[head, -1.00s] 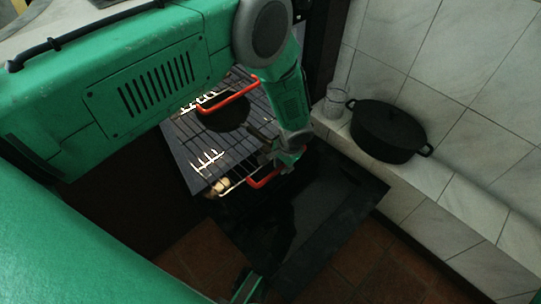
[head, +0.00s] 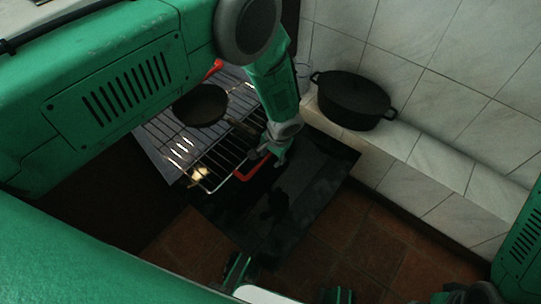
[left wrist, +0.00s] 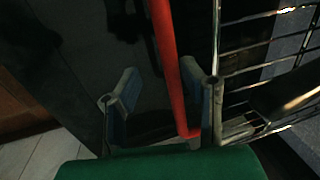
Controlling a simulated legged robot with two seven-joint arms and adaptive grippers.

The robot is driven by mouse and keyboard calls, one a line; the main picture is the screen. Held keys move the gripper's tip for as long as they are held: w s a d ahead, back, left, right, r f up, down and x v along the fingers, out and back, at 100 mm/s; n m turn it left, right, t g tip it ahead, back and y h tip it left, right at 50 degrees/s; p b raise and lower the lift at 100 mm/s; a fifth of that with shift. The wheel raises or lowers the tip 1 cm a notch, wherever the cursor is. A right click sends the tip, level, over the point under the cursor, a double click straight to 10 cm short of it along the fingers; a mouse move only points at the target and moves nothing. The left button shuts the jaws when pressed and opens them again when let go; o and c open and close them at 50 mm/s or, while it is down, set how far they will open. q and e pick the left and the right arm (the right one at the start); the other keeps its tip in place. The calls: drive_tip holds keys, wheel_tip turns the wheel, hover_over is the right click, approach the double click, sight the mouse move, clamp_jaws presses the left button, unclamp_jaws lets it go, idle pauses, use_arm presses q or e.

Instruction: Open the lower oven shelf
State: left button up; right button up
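The oven shelves stick out over the open dark door (head: 300,190). The lower wire shelf (head: 222,160) has a red handle (head: 243,178) along its front; in the left wrist view the red bar (left wrist: 168,65) runs lengthwise. My left gripper (head: 268,155) is at this handle. In the left wrist view its two fingers (left wrist: 160,100) are spread apart on either side of the bar. The bar lies close to the right finger, with a clear gap to the left one. A second red handle (head: 214,68) is mostly hidden behind my arm. A dark part at the bottom right may be my right gripper (head: 470,293), cut off.
A black pan (head: 201,105) rests on the shelves, its handle toward my left gripper. A black lidded pot (head: 352,100) stands on the tiled ledge (head: 440,165), beside a glass (head: 302,75). The tiled floor (head: 350,240) past the door looks clear.

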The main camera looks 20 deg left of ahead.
use_arm(q)
drive_tip(key=shift+a+f, duration=0.1)
drive_tip(key=shift+a, duration=0.4)
drive_tip(key=shift+r, duration=0.25)
drive_tip(key=v, duration=1.1)
drive_tip(key=shift+r, duration=0.15)
use_arm(e)
drive_tip(key=shift+a+r, duration=0.15)
drive_tip(key=shift+a, duration=0.2)
use_arm(q)
drive_tip(key=shift+w+d, duration=0.1)
drive_tip(key=shift+d, duration=0.1)
use_arm(e)
drive_tip(key=shift+d, duration=0.1)
use_arm(q)
drive_tip(key=shift+a, duration=0.1)
